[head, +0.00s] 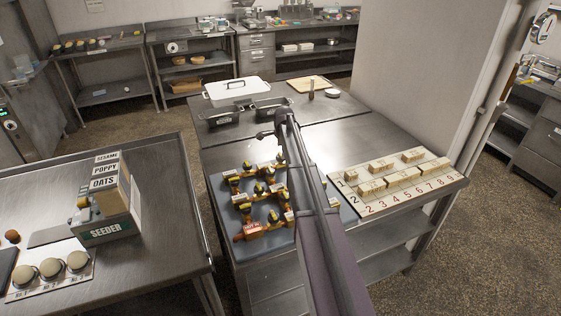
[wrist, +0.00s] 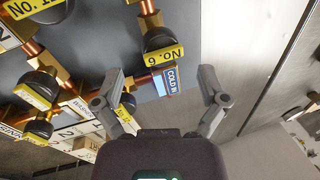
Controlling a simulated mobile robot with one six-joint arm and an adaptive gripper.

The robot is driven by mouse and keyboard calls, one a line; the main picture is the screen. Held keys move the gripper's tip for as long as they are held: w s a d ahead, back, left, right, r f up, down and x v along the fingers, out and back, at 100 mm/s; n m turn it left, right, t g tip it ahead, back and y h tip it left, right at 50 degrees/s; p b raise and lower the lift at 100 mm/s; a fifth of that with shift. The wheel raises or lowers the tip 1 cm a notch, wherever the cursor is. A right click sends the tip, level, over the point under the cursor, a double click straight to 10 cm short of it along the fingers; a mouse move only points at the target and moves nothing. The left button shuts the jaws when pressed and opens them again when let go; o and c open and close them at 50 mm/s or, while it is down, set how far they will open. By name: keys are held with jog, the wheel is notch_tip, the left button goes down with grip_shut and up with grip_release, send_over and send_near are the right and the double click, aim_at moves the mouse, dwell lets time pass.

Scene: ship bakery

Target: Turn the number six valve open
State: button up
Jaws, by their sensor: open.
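The number six valve shows in the wrist view as a dark round knob (wrist: 158,38) with a yellow "No. 6" tag (wrist: 163,55) on a copper pipe. My gripper (wrist: 161,72) is open, its two fingers spread with nothing between them that they touch. The No. 6 knob is just above the fingertips in the picture, apart from them. In the head view the valve panel (head: 225,190) lies on the steel bench, carrying copper pipes and several knobs with yellow tags. My arm hides part of its right side. I cannot pick out number six there.
In the wrist view a "COLD IN" label (wrist: 172,79) and other tagged valves (wrist: 40,82) sit close to my fingers. In the head view a numbered board with wooden blocks (head: 395,180) lies right of my arm. A white lidded pan (head: 237,91) stands behind.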

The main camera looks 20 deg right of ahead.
jog(key=shift+b+x, duration=1.6)
jog(key=shift+x, duration=0.35)
jog(key=c, duration=1.1)
